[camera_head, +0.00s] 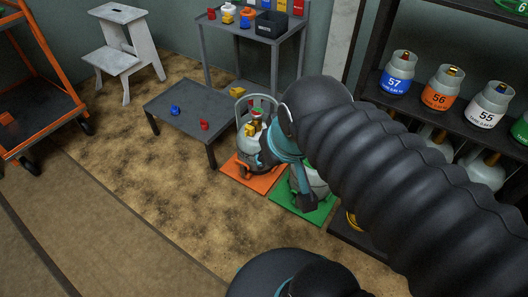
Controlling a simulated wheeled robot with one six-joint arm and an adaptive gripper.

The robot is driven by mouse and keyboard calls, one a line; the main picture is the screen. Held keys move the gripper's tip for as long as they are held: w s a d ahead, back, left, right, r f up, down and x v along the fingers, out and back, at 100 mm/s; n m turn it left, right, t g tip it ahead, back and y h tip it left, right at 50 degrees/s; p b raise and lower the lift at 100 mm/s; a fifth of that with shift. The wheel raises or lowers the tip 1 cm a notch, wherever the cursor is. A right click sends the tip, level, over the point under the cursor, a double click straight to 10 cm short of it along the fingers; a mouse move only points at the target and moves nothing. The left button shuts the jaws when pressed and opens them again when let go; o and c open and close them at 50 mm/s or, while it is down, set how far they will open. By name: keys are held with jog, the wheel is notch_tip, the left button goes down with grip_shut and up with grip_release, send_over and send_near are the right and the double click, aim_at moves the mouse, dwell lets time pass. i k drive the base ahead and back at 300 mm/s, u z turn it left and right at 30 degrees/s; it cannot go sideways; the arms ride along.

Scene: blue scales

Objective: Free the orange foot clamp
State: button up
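An orange base plate (236,172) lies on the floor in the middle of the view. A grey gas cylinder (243,146) stands upright on it, with a yellow fitting (251,128) inside its top guard. A separate clamp part around the cylinder's foot is too small and too covered to make out. My arm comes in from the right in a black ribbed sleeve. Its teal and dark end, with my gripper (268,156), overlaps the cylinder's right side. I cannot tell whether it touches the cylinder. The fingers are too small and dark to tell open from shut.
A green plate (307,210) with another cylinder (318,184) is close on the right, partly behind my arm. A low dark table (190,110) with small red and blue parts is close on the left. A shelf of numbered cylinders stands right. The floor in front is clear.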

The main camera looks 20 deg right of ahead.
aim_at(243, 173)
jog(key=u, duration=0.45)
jog(key=k, duration=1.3)
jog(key=z, duration=0.25)
jog(key=i, duration=0.85)
jog(key=z, duration=0.25)
